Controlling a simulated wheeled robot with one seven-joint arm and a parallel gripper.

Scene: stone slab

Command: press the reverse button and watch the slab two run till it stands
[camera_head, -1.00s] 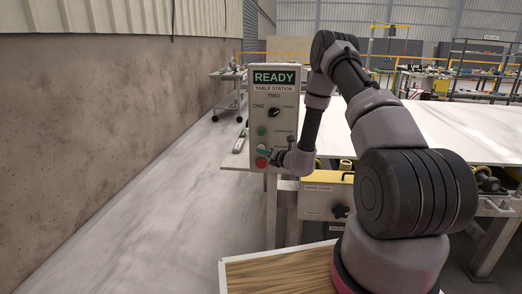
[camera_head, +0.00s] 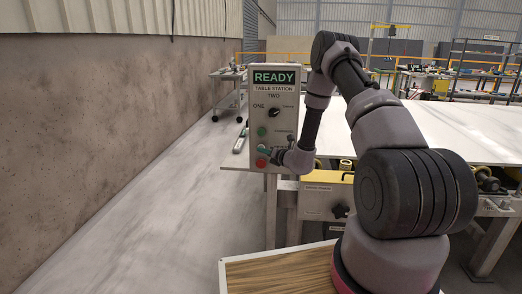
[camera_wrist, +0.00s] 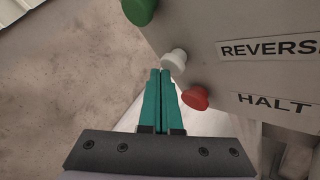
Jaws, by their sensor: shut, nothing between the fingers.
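The control panel (camera_head: 287,100) reads READY on its green display (camera_head: 274,78), with TABLE STATION, ONE and TWO below it. My gripper (camera_wrist: 160,72) is shut and empty, its teal fingers together. The fingertips are right beside the white button (camera_wrist: 176,60), which is level with the REVERSE label (camera_wrist: 270,48). I cannot tell whether they touch it. The red button (camera_wrist: 195,98), by the HALT label, is close to the right of the fingers. In the head view my gripper (camera_head: 265,151) covers the white button. A large pale slab surface (camera_head: 460,122) extends behind my arm.
The green button (camera_wrist: 138,9) is above the white one. A black selector knob (camera_head: 274,113) is higher on the panel; its setting is too small to read. A wheeled cart (camera_head: 229,92) stands by the left wall. The floor (camera_head: 170,190) left of the panel is clear.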

